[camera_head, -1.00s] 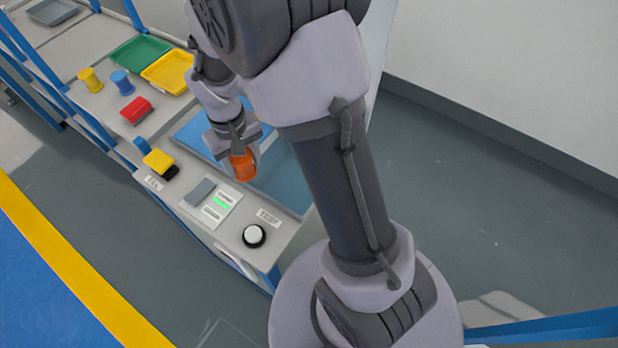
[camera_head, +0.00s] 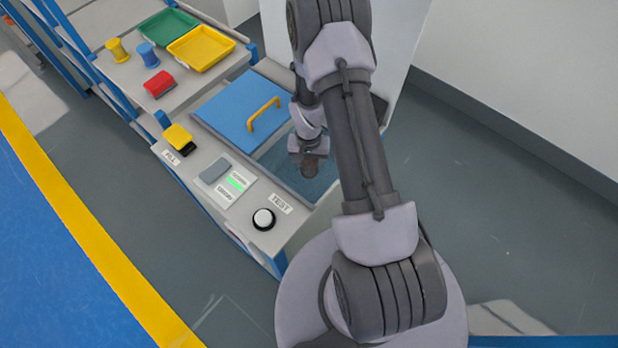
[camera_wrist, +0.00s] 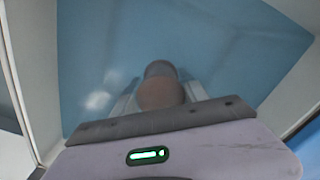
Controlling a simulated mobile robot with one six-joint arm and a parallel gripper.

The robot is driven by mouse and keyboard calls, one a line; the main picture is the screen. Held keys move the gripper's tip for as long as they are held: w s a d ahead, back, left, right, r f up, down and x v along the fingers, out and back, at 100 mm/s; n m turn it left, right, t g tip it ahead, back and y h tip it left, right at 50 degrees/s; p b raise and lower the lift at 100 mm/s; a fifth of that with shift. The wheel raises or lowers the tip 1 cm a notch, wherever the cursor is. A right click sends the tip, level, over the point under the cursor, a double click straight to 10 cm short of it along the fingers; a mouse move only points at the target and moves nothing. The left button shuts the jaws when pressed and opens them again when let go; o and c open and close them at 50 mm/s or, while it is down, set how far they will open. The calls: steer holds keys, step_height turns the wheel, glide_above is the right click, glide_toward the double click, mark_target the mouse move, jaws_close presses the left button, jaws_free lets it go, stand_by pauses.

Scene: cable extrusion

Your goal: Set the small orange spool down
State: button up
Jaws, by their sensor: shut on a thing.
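My gripper (camera_head: 308,166) is low inside the open-topped bay to the right of the blue lid in the head view. In the wrist view my gripper (camera_wrist: 160,100) is shut on the small orange spool (camera_wrist: 160,88), with one finger on each side. The spool looks dull brown-orange there, above a blue surface (camera_wrist: 110,50). In the head view the spool (camera_head: 309,170) is small and dark at the fingertips. I cannot tell whether it touches the surface below.
Pale walls (camera_wrist: 30,80) enclose the blue surface on both sides. A blue lid (camera_head: 225,105) with a yellow handle (camera_head: 264,113) lies beside the bay. The control panel (camera_head: 228,182), red block (camera_head: 160,84), yellow spool (camera_head: 117,50), blue spool (camera_head: 148,54), green tray (camera_head: 165,30) and yellow tray (camera_head: 201,47) stand nearby.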

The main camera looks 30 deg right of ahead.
step_height(320, 180, down, 6)
steer(key=shift+w+f+b, duration=0.1)
steer(key=shift+b, duration=0.75)
steer(key=shift+f, duration=0.15)
steer(key=o, duration=1.4)
steer(key=shift+o, duration=0.2)
